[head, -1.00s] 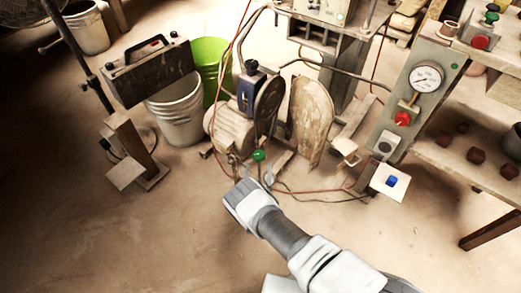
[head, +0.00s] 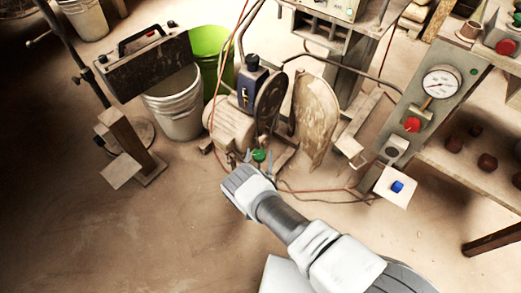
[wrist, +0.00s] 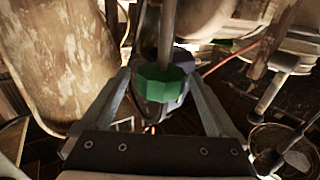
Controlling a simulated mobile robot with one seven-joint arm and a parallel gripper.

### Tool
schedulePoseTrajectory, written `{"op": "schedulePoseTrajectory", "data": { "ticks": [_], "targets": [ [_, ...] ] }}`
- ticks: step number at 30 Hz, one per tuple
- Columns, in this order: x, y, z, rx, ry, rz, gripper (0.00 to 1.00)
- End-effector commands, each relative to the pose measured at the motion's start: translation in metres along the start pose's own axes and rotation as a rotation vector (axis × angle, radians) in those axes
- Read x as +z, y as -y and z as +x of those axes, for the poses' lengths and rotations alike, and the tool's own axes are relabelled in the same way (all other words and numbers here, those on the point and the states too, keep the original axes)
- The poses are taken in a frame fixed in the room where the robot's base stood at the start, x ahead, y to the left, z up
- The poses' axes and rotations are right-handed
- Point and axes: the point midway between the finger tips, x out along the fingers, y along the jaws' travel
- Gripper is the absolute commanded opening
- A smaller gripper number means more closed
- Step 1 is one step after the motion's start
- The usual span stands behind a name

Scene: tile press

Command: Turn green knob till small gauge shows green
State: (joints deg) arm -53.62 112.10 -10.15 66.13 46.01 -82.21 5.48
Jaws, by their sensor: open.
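The green knob (head: 259,155) sits low in front of the motor, on the end of a metal rod. In the wrist view the faceted green knob (wrist: 163,90) lies between the two fingers of my gripper (wrist: 160,78). The fingers are spread wide, with a gap visible on both sides of the knob. In the head view my gripper (head: 259,165) is just in front of the knob and partly hides it. A round white gauge (head: 441,83) with a needle is on the panel at right; I cannot tell if it is the small gauge.
The grey panel (head: 455,55) also carries a red knob (head: 411,125). A blue button (head: 397,187) sits on a white plate below. A white bucket (head: 175,110) and a green bucket (head: 207,50) stand left of the motor. The front floor is clear.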

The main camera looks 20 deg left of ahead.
Motion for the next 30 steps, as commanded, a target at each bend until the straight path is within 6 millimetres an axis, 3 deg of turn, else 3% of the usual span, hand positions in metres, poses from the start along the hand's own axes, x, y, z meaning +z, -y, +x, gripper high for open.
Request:
{"op": "schedulePoseTrajectory", "data": {
  "ticks": [15, 27, 30],
  "targets": [
    [-0.0001, 0.0016, -0.0015, -0.001, 0.000, 0.000, 0.94],
    [-0.0001, 0.0016, -0.0014, -0.001, 0.000, 0.000, 0.22],
    [-0.0001, 0.0016, -0.0014, -0.001, 0.000, 0.000, 0.08]
  ]
}}
